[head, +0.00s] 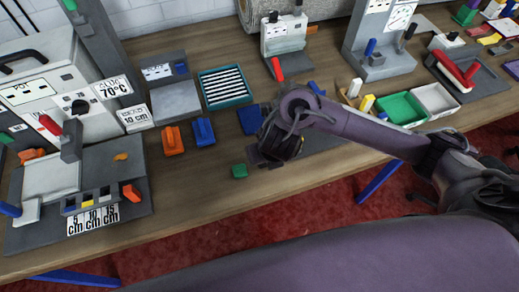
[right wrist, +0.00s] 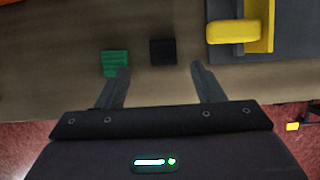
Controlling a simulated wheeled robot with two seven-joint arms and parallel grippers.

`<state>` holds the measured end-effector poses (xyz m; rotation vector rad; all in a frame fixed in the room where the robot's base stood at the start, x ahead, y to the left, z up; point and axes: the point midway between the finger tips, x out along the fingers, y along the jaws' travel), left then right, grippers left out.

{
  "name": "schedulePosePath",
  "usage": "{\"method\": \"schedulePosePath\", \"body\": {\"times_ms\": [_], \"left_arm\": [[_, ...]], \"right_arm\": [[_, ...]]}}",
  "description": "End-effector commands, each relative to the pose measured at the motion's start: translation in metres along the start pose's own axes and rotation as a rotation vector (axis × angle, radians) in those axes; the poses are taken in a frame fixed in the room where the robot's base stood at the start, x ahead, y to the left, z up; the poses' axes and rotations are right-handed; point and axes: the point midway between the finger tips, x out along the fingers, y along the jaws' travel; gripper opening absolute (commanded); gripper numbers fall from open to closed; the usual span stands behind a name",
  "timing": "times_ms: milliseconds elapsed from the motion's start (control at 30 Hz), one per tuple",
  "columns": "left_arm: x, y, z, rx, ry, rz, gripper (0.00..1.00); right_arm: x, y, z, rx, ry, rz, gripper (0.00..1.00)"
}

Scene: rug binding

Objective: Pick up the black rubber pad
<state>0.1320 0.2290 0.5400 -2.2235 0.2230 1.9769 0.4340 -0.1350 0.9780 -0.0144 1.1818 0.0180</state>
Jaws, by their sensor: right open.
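The black rubber pad (right wrist: 163,52) is a small dark square lying flat on the wooden table in the right wrist view. My right gripper (right wrist: 160,72) is open and empty, its two fingers spread with the pad beyond and between their tips. The left finger overlaps the edge of a green ribbed block (right wrist: 115,63). In the head view my right gripper (head: 268,158) is above the table near its front edge, beside the green block (head: 239,171). There I cannot make out the pad; the gripper seems to hide it. My left gripper is not in view.
A yellow piece (right wrist: 240,28) on a grey base lies right of the pad. An orange block (head: 173,140) and blue blocks (head: 203,132) lie to the left, behind them a teal striped tray (head: 224,86). A machine with a 70°C sign (head: 114,88) stands far left.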

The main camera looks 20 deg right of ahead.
Motion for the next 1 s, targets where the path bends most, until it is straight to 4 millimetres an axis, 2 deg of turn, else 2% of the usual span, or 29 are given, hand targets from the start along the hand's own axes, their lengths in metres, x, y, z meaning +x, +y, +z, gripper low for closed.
{"method": "schedulePosePath", "body": {"times_ms": [33,100,233,367,567,700,833,1000], "left_arm": [[0.009,0.001,0.005,0.000,-0.006,0.001,0.36],[0.015,0.003,0.014,0.000,-0.016,0.003,0.36],[0.019,0.006,0.033,-0.001,-0.043,0.007,0.36],[0.022,0.008,0.042,-0.001,-0.056,0.009,0.36],[0.029,0.006,0.034,-0.002,-0.043,0.007,0.36],[0.029,0.004,0.017,-0.003,-0.018,0.004,0.36],[0.028,0.003,0.013,-0.004,-0.011,0.003,0.36],[0.028,0.004,0.019,-0.004,-0.021,0.004,0.36]], "right_arm": [[0.011,0.000,-0.003,0.000,0.003,0.000,0.62],[0.019,0.000,-0.003,0.002,0.003,0.000,0.62],[0.029,-0.001,-0.002,0.002,0.003,0.000,0.62],[0.047,-0.004,-0.001,0.004,0.005,-0.002,0.62],[0.070,-0.004,0.001,0.002,0.002,0.000,0.62],[0.073,-0.004,0.002,0.002,0.001,0.001,0.62],[0.073,-0.004,0.002,0.002,0.001,0.001,0.62],[0.072,-0.004,0.001,0.002,0.001,0.001,0.41]]}}
